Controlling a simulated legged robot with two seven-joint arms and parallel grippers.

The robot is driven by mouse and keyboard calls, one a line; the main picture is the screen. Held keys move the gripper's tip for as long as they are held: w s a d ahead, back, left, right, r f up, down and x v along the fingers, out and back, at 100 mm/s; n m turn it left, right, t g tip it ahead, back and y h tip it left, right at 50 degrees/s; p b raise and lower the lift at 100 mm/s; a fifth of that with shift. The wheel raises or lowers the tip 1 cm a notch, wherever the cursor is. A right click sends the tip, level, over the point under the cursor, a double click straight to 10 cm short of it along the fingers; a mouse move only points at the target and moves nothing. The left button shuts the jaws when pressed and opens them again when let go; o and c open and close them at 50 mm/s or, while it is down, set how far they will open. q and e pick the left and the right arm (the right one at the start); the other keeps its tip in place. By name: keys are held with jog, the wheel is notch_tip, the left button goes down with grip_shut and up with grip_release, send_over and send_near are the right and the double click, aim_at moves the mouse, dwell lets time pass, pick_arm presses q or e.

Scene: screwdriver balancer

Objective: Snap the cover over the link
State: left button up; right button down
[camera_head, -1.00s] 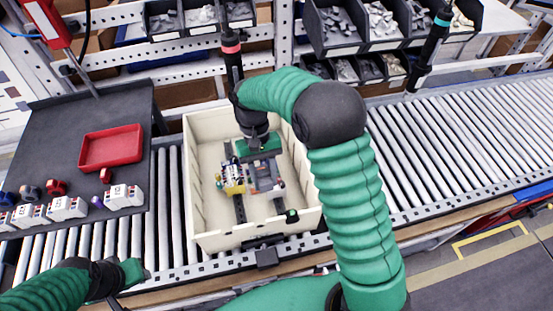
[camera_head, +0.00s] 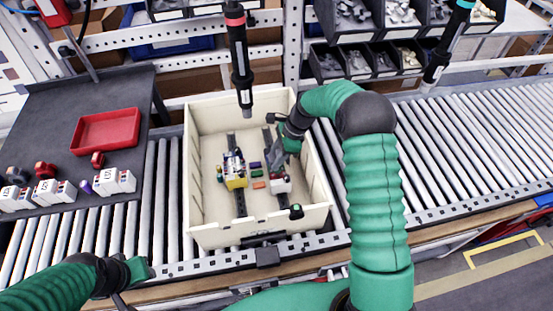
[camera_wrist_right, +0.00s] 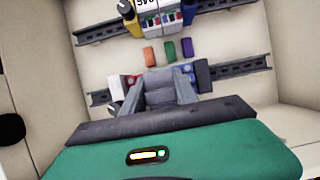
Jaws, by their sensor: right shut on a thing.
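Inside a cream bin (camera_head: 196,205), two dark rails run side by side. The left rail (camera_head: 239,206) carries a yellow, white and blue module group (camera_head: 235,172). The right rail (camera_wrist_right: 100,97) carries a white and red module (camera_head: 280,185) and a dark module (camera_wrist_right: 203,76). Orange (camera_head: 259,185), green (camera_head: 256,174) and purple (camera_head: 255,165) pieces lie between the rails. My right gripper (camera_head: 274,163) is at the right rail, shut on a grey part (camera_wrist_right: 160,82) mostly hidden between its fingers. I cannot tell which part is the cover or link. My left gripper (camera_head: 142,270) is outside the bin at lower left, its fingers unclear.
A black screwdriver with a red band (camera_head: 238,55) hangs over the bin's back; another with a teal band (camera_head: 447,45) hangs at right. A grey table (camera_head: 60,120) holds a red tray (camera_head: 106,130) and white modules (camera_head: 115,181). Rollers right of the bin are clear.

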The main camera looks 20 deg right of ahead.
jog(key=shift+s+a+f, duration=0.4)
jog(key=shift+f, duration=0.15)
jog(key=shift+s+a, duration=0.1)
jog(key=shift+a, duration=0.45)
jog(key=shift+w+f, duration=0.2)
jog(key=shift+w, duration=0.15)
jog(key=shift+w+d+f, duration=0.1)
jog(key=shift+w, duration=0.1)
jog(key=shift+s+d, duration=0.1)
jog(key=shift+d, duration=0.4)
pick_arm(q)
jog(key=shift+w+a+f, duration=0.2)
jog(key=shift+a+f, duration=0.15)
jog(key=shift+a, duration=0.1)
jog(key=shift+a, duration=0.2)
pick_arm(e)
jog(key=shift+a+r, duration=0.2)
pick_arm(q)
jog(key=shift+d, duration=0.1)
pick_arm(e)
jog(key=shift+f, duration=0.3)
